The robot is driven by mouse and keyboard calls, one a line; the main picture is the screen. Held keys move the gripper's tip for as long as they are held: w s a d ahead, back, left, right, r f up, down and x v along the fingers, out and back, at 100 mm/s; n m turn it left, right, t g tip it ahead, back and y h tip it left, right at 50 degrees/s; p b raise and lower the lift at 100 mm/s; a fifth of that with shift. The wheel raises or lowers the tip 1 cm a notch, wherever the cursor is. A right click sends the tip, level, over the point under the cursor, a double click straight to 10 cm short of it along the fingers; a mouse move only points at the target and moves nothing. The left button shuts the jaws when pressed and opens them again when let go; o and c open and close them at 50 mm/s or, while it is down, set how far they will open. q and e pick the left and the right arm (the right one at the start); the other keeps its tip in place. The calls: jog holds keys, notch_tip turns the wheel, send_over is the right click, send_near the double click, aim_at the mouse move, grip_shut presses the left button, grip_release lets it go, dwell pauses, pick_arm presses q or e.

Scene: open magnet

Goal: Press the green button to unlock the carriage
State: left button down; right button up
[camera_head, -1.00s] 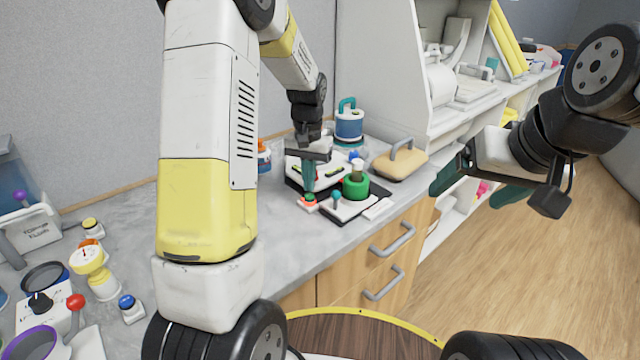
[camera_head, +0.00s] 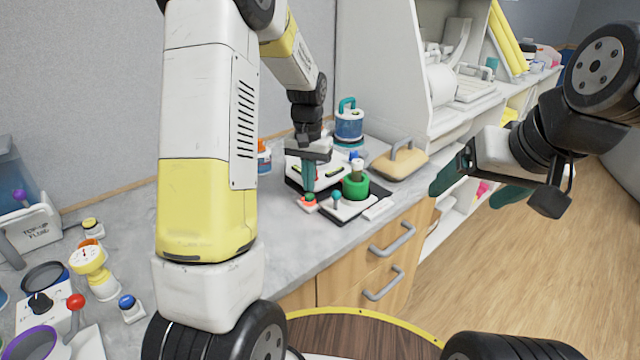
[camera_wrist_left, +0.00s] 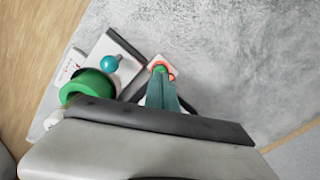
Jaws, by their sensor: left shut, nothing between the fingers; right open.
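The green button (camera_wrist_left: 159,69) sits in an orange-red ring on a small white base, at the front corner of the carriage device; its base also shows in the head view (camera_head: 309,202). My left gripper (camera_head: 308,188) is shut and empty, pointing down with its teal fingertips right over the button. In the left wrist view the fingertips (camera_wrist_left: 162,80) overlap the button's near edge; I cannot tell whether they touch or press it. The carriage device (camera_head: 345,207) has a green ring and a teal knob. My right gripper (camera_head: 478,188) is open and empty, off the counter to the right.
A tan block with a grey handle (camera_head: 400,162) and a blue-white canister (camera_head: 349,125) stand behind the device. A white shelf unit (camera_head: 385,60) rises at the back. Gauges, buttons and a red-knobbed lever (camera_head: 75,301) crowd the counter's left end. Bare counter (camera_head: 285,235) lies before the device.

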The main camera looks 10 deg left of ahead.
aim_at(310, 195)
pick_arm(q)
jog(key=shift+f, duration=1)
dwell(0.8)
jog(key=shift+r, duration=3.55)
jog(key=s+r+t+h, duration=0.1)
jog(key=s+r+t, duration=0.2)
jog(key=s+r, duration=0.7)
jog(key=s+d+r+n+t+h, duration=0.1)
jog(key=s+d+r+t, duration=0.1)
jog(key=s, duration=1.2)
jog(key=shift+s+r+t, duration=0.15)
jog(key=shift+r+t, duration=0.2)
jog(key=shift+t, duration=0.25)
